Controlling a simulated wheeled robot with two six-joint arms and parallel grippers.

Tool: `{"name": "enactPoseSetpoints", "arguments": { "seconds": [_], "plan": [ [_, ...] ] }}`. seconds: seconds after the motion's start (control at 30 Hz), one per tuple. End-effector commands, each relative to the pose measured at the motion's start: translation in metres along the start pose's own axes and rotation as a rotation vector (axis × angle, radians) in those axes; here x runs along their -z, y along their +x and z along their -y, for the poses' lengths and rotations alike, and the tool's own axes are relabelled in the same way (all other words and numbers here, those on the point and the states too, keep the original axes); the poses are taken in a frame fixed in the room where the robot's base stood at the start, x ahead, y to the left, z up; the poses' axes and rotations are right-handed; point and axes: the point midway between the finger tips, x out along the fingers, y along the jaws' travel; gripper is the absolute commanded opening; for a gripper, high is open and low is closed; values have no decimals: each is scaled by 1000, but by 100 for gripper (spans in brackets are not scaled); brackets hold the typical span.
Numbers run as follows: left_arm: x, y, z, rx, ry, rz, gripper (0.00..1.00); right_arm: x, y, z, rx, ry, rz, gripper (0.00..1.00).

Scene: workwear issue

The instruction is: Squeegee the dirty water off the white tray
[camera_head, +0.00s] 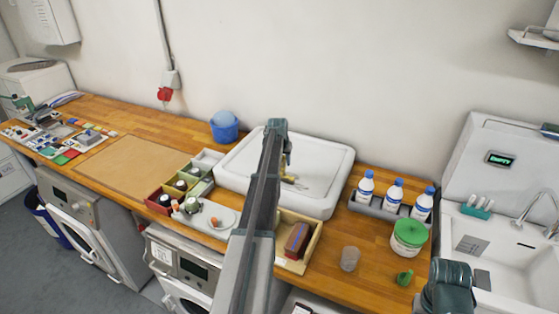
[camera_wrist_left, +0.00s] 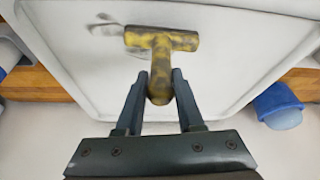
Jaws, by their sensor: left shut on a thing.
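The white tray (camera_head: 330,205) lies on the wooden counter against the wall. A yellow, dark-stained squeegee (camera_head: 289,179) is over the tray, its head across the tray floor; whether it touches cannot be told. In the left wrist view the squeegee (camera_wrist_left: 178,40) forms a T, its handle between the fingers. My left gripper (camera_head: 287,158) is shut on the handle. It also shows in the left wrist view (camera_wrist_left: 158,88). A grey smear of dirty water (camera_wrist_left: 106,29) lies on the tray beside the squeegee head. My arm hides part of the tray.
A blue tub (camera_head: 224,128) stands left of the tray. Bottles in a grey caddy (camera_head: 378,207), a green-lidded jar (camera_head: 408,238) and a cup (camera_head: 349,259) stand to the right. Small bins and a wooden box (camera_head: 292,266) line the front. A brown mat (camera_head: 130,168) lies clear at left.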

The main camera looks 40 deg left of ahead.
Motion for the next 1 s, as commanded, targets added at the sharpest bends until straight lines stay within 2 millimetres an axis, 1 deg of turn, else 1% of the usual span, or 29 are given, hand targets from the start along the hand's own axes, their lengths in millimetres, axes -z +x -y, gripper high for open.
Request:
{"name": "enactPoseSetpoints", "arguments": {
  "seconds": [0.03,0.13,0.23,0.47,0.8,1.0],
  "plan": [
    [-4,0,-13,-14,2,8,0,0,1,0,0,0,0,50],
    [-5,-1,-22,-15,1,9,0,0,0,0,0,0,0,50],
    [-5,-1,-26,-15,0,9,0,0,0,0,0,0,0,50],
    [-5,-1,-28,-15,0,9,0,0,0,0,0,0,0,50],
    [-8,-5,-52,-15,1,8,0,0,-2,0,0,0,0,50],
    [-8,-5,-56,-11,-1,6,0,0,-2,0,0,0,0,50]
  ]
}}
